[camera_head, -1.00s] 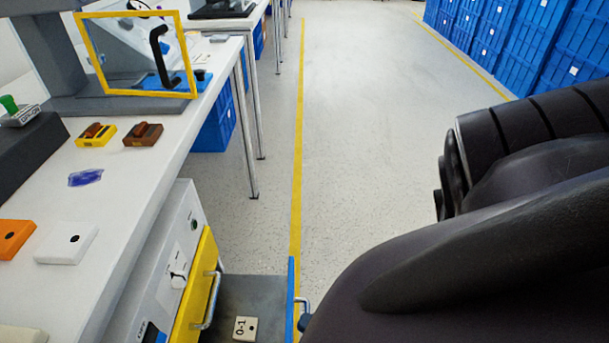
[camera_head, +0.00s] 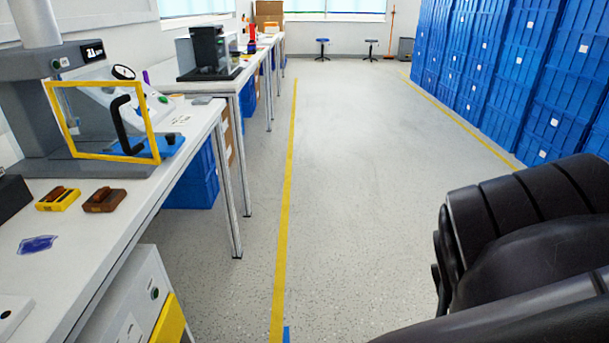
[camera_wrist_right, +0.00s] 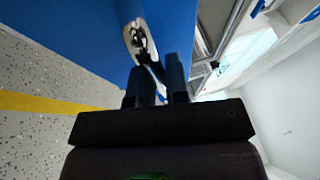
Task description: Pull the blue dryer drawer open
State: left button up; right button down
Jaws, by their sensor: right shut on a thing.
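The blue drawer front (camera_wrist_right: 85,30) fills the upper left of the right wrist view, and its metal handle (camera_wrist_right: 138,42) stands out from it. My right gripper (camera_wrist_right: 155,80) is at this handle, with its two dark fingers closed on it. In the head view only a small top corner of the blue drawer front (camera_head: 286,333) shows at the bottom edge; the rest is out of frame. The white dryer housing (camera_head: 140,282) with a yellow drawer front (camera_head: 168,322) is at lower left. My left gripper is not in view.
The white workbench (camera_head: 95,225) runs along the left, with a yellow-framed machine (camera_head: 152,118), small yellow and brown blocks and a blue-purple item on it. Blue crates (camera_head: 470,90) are stacked at right. The floor (camera_head: 350,170) between is clear.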

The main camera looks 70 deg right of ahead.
jog(key=c, duration=1.1)
grip_release()
jog(key=shift+c, duration=0.2)
jog(key=shift+r, duration=0.2)
jog(key=o, duration=0.8)
notch_tip(320, 180, up, 11)
jog(key=w+p, duration=0.1)
jog(key=p, duration=0.4)
jog(key=shift+w, duration=0.3)
notch_tip(320, 180, up, 5)
jog(key=p, duration=0.2)
jog(key=shift+d+p, duration=0.1)
jog(key=shift+p, duration=0.2)
jog(key=r, duration=0.1)
jog(key=s+r, duration=0.1)
jog(key=r, duration=0.1)
jog(key=shift+s+r+p, duration=0.15)
jog(key=shift+r+p, duration=0.05)
jog(key=shift+p, duration=0.2)
jog(key=c, duration=0.8)
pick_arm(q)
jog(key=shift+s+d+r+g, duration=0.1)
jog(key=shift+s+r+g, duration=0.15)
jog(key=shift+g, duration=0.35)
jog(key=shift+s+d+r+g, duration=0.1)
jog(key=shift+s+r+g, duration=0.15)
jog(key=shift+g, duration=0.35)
pick_arm(e)
jog(key=shift+s+r, duration=0.1)
jog(key=shift+s, duration=0.05)
